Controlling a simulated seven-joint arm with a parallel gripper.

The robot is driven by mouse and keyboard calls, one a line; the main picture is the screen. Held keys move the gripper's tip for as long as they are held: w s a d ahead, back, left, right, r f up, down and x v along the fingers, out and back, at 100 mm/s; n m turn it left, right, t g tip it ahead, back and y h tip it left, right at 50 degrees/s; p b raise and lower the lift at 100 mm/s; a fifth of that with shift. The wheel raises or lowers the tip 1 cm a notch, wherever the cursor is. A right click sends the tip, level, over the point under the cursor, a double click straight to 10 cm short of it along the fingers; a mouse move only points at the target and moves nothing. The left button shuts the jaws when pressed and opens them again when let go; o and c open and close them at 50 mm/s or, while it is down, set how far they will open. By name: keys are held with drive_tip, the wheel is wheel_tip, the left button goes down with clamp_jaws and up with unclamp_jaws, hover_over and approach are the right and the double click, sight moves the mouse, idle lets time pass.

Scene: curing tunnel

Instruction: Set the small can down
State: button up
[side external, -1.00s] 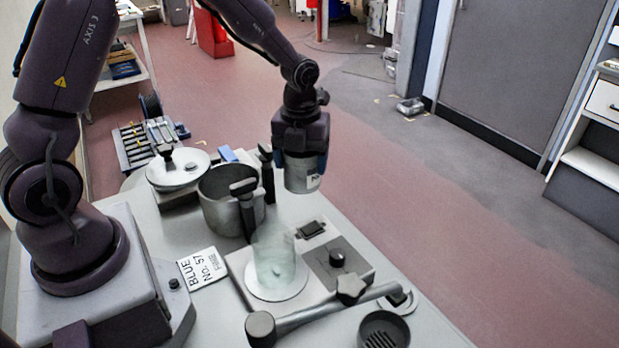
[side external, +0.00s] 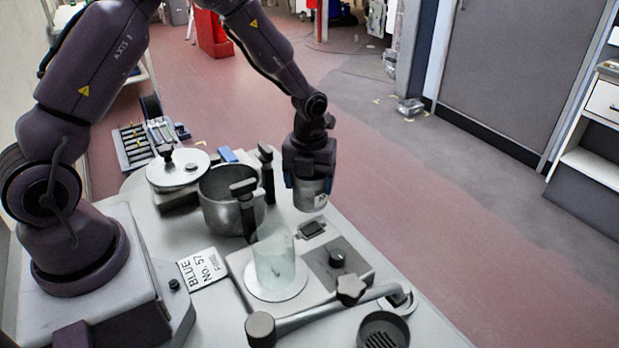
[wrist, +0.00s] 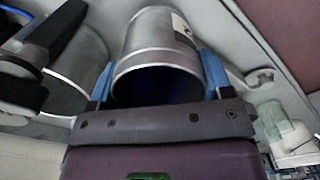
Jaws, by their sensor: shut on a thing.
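The small can (side external: 309,197) is a grey metal cylinder with a pale label, held in my gripper (side external: 309,180). My gripper is shut on it, with a blue finger at each side. In the side external view the can hangs upright or nearly so, to the right of the pot, behind the grey instrument block. In the wrist view the can (wrist: 160,45) sits between the blue fingers of my gripper (wrist: 160,80), its dark open end facing the camera. I cannot tell how far its base is above the bench.
A metal pot (side external: 218,211) with black handles stands left of the can. The instrument block (side external: 333,281) carries a clear cylinder (side external: 273,262) and a knob. A sign (side external: 202,268) and a round dark grille (side external: 383,331) are nearby.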

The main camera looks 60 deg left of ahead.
drive_tip(key=shift+f, duration=0.35)
drive_tip(key=o, duration=1)
